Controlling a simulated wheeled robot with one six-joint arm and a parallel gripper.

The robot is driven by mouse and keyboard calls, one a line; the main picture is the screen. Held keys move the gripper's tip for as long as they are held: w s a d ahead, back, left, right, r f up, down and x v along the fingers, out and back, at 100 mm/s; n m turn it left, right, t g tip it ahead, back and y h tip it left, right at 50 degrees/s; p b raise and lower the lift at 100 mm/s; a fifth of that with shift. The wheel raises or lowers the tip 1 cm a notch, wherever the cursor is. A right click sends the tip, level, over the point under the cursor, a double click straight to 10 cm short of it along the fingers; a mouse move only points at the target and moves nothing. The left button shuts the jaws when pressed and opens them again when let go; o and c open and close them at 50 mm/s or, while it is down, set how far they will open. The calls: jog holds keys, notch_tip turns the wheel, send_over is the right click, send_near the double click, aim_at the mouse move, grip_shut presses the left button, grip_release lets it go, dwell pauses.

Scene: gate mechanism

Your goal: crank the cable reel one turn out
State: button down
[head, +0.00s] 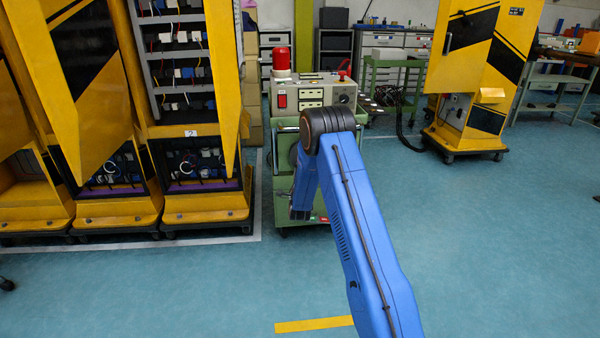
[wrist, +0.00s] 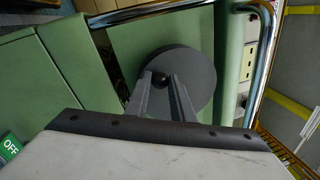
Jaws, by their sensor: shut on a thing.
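The cable reel shows in the wrist view as a dark grey round disc (wrist: 200,75) on the face of a green cabinet (wrist: 135,45). A small dark crank knob (wrist: 160,79) stands out near the left side of the disc. My gripper (wrist: 160,84) is shut on this knob, with one finger at each side of it. In the head view the green cabinet (head: 283,185) stands at the centre, and my blue arm hides most of its front. The gripper and the knob cannot be made out there.
A chrome rail (wrist: 268,45) bends around the reel's top and right side in the wrist view. A red lamp (head: 281,58) tops the cabinet. Yellow-black cabinets (head: 205,200) stand close at left, another (head: 470,100) at right. The blue floor (head: 490,240) at right is clear.

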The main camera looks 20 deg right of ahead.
jog(key=shift+a+r+m, duration=0.2)
jog(key=shift+r+m, duration=0.05)
jog(key=shift+m, duration=0.35)
jog(key=c, duration=1.5)
grip_release()
jog(key=shift+c, duration=0.2)
jog(key=v, duration=1.7)
jog(key=shift+a, duration=0.2)
jog(key=shift+s+r, duration=0.1)
jog(key=shift+r, duration=0.05)
